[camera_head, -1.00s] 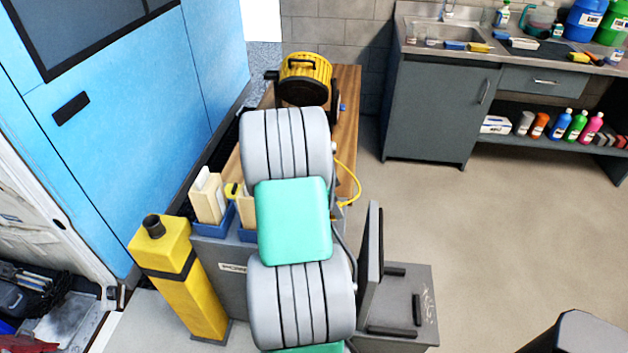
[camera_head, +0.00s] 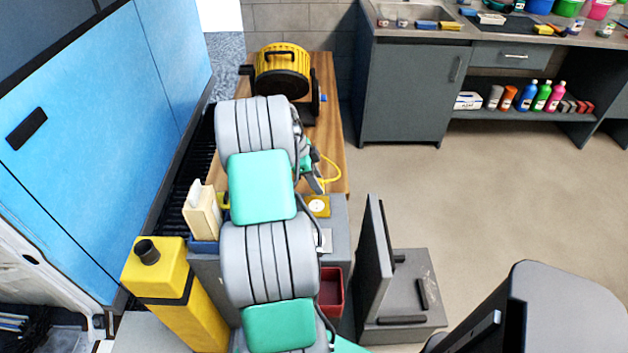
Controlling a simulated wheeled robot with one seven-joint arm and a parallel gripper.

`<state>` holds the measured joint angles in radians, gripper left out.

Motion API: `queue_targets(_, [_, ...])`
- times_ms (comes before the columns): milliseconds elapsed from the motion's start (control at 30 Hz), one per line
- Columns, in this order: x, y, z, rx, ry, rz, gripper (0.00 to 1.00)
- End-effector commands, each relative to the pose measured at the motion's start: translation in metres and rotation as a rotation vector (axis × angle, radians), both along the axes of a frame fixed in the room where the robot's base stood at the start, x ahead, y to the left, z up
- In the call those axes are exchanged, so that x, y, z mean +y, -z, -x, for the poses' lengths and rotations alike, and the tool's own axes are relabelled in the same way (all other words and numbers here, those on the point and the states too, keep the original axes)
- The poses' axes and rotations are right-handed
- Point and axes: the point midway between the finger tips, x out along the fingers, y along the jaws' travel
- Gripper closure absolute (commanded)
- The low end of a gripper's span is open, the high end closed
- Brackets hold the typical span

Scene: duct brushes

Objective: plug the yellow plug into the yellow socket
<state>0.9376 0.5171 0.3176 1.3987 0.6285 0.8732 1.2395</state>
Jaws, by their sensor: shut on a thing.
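My gripper (camera_head: 316,183) shows only in part, past the right side of my arm, above the grey cabinet end. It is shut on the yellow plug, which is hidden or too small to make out. A yellow cable (camera_head: 333,171) curves over the wooden top close to the gripper. The yellow socket (camera_head: 317,205), a yellow plate with a round white face, sits just below the gripper in the picture. The gripper looks apart from it, but the exact gap is unclear.
A yellow cable reel (camera_head: 283,70) stands on the wooden bench (camera_head: 329,120) at the back. Near the socket are a whitish socket plate (camera_head: 325,240) and a red bin (camera_head: 331,291). A yellow canister (camera_head: 165,290) stands at left. Open floor (camera_head: 420,200) lies right.

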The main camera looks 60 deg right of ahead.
Motion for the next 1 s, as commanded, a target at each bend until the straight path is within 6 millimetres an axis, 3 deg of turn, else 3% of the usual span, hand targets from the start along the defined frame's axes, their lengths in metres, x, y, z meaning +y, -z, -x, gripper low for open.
queue_targets(233, [0.000,0.011,0.000,0.001,-0.001,-0.001,1.00])
queue_targets(700, [0.000,0.055,0.000,0.000,-0.002,-0.001,1.00])
queue_targets(1000, [0.000,0.058,0.000,0.000,-0.001,0.000,1.00])
